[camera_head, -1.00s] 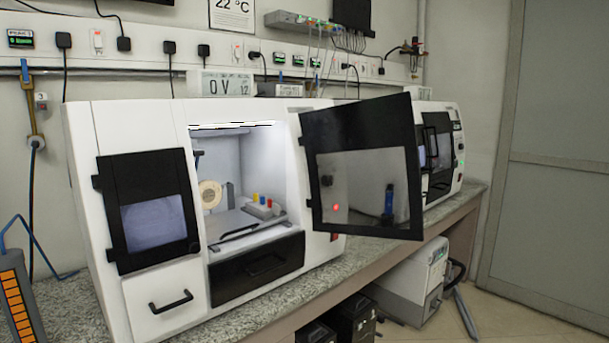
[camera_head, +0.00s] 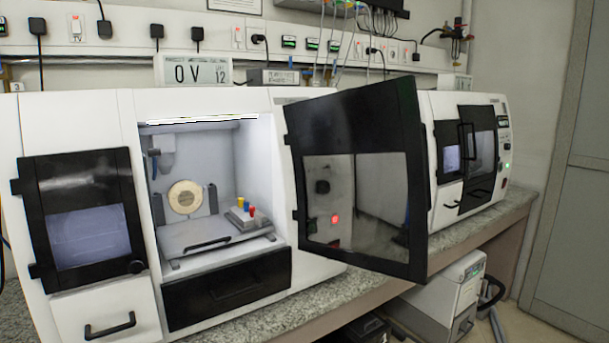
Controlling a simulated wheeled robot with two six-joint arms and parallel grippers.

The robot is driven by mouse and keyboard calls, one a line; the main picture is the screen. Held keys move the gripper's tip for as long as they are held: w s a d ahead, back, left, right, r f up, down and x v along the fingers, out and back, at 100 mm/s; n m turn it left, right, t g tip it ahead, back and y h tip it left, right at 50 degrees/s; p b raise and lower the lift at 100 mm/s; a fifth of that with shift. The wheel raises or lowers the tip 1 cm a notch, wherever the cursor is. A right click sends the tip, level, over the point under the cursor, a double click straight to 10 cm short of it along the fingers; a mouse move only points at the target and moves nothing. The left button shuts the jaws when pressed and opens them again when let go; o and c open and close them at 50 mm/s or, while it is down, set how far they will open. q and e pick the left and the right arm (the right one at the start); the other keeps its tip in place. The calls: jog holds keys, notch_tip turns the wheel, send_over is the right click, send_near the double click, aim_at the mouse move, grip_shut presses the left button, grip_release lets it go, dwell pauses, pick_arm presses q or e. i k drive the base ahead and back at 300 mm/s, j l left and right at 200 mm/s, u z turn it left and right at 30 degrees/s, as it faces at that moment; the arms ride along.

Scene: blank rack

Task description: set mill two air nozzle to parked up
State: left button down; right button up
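A white milling machine (camera_head: 110,100) fills the left and middle of the head view. The black-framed door (camera_head: 345,140) of its chamber stands open to the right. Inside the lit chamber are a pale round disc (camera_head: 185,197) and a small block (camera_head: 250,216) with coloured knobs. A small blue-grey part (camera_head: 154,165), possibly the air nozzle, hangs at the chamber's upper left; its setting is too small to tell. A second white machine (camera_head: 485,155) stands behind to the right with its dark doors closed. I cannot read which is mill two. Neither gripper is in view.
The machines stand on a speckled stone bench (camera_head: 345,295). The open door juts over its front edge. A white unit (camera_head: 445,295) stands on the floor below at the right. Sockets and cables line the wall rail (camera_head: 200,40).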

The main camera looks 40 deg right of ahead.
aim_at(154, 152)
jog(key=l+u, duration=0.15)
jog(key=l, duration=0.35)
jog(key=l+u, duration=0.1)
jog(key=l, duration=0.4)
jog(key=k+l+u, duration=0.15)
jog(key=l, duration=0.35)
jog(key=k+l+u, duration=0.1)
jog(key=l, duration=0.4)
jog(key=k+l+u, duration=0.15)
jog(key=l, duration=0.7)
jog(key=k+l, duration=0.1)
jog(key=l, duration=0.25)
jog(key=j, duration=0.7)
jog(key=k, duration=0.05)
